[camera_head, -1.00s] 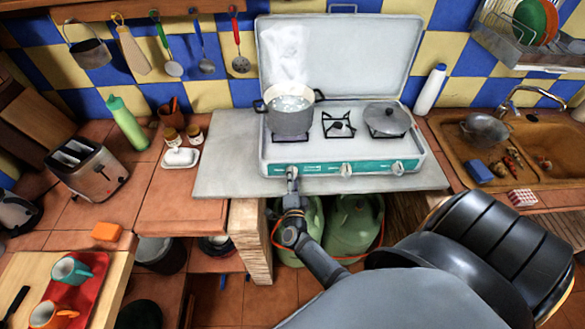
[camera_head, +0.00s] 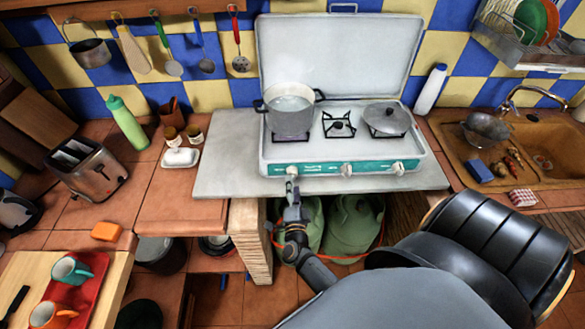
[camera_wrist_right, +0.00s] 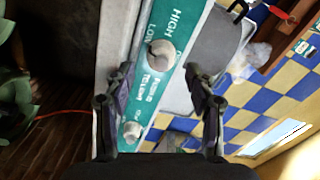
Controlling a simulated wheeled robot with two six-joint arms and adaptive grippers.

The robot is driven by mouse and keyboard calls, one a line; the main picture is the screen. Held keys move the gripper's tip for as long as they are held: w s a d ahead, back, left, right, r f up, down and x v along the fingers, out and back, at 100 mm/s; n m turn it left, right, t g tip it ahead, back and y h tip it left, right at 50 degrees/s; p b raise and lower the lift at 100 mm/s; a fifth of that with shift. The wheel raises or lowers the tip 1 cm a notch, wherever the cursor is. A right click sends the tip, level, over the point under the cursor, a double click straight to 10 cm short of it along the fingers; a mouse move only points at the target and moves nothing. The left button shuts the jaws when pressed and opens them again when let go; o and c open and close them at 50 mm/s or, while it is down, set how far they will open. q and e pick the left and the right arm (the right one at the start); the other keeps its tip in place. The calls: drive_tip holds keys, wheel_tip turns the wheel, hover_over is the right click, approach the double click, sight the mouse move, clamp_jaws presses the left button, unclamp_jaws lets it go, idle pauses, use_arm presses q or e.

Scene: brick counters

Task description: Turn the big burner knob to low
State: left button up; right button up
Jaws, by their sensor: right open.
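The teal front panel (camera_head: 320,169) of the white gas stove carries three pale knobs. The left knob (camera_head: 291,169), below the grey pot (camera_head: 290,112), is at my right gripper (camera_head: 291,181). In the right wrist view the same knob (camera_wrist_right: 161,53) is beside the words HIGH and LOW. My right gripper (camera_wrist_right: 161,78) is open, its two fingers on either side of the panel, with the knob in line just beyond the tips. I cannot tell whether they touch it. The middle knob (camera_wrist_right: 132,132) shows lower down. My left gripper is not in view.
A pan (camera_head: 386,120) sits on the right burner; the small middle burner (camera_head: 338,126) is bare. Green gas bottles (camera_head: 352,227) with an orange hose stand below the counter. A sink (camera_head: 540,140) is at right, a toaster (camera_head: 88,168) at left.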

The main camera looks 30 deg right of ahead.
drive_tip(key=v, duration=0.3)
drive_tip(key=shift+s+a+r, duration=0.15)
drive_tip(key=shift+s+a, duration=0.05)
drive_tip(key=shift+s, duration=0.05)
drive_tip(key=s+a+f+n+g+y+b, duration=0.1)
drive_tip(key=s+a+f+n+g+y, duration=0.2)
drive_tip(key=f, duration=0.6)
drive_tip(key=s+a+f+n+y+b, duration=0.1)
drive_tip(key=s+f+n+y, duration=0.15)
drive_tip(key=f+n, duration=0.45)
drive_tip(key=s+a+f+n+g+y+b, duration=0.1)
drive_tip(key=s+f+n+g+y, duration=0.2)
drive_tip(key=f, duration=0.7)
drive_tip(key=s+d+f+n+g, duration=0.2)
drive_tip(key=s+f, duration=0.3)
drive_tip(key=s, duration=0.3)
drive_tip(key=s+d+f+n+g+b, duration=0.1)
drive_tip(key=s+f+n+g, duration=0.2)
drive_tip(key=s, duration=0.6)
drive_tip(key=s+d+f+n+g, duration=0.2)
drive_tip(key=s+f+n+g, duration=0.1)
drive_tip(key=s+f, duration=0.3)
drive_tip(key=s, duration=0.2)
drive_tip(key=shift+s+d+f, duration=0.3)
drive_tip(key=shift+s+f, duration=0.05)
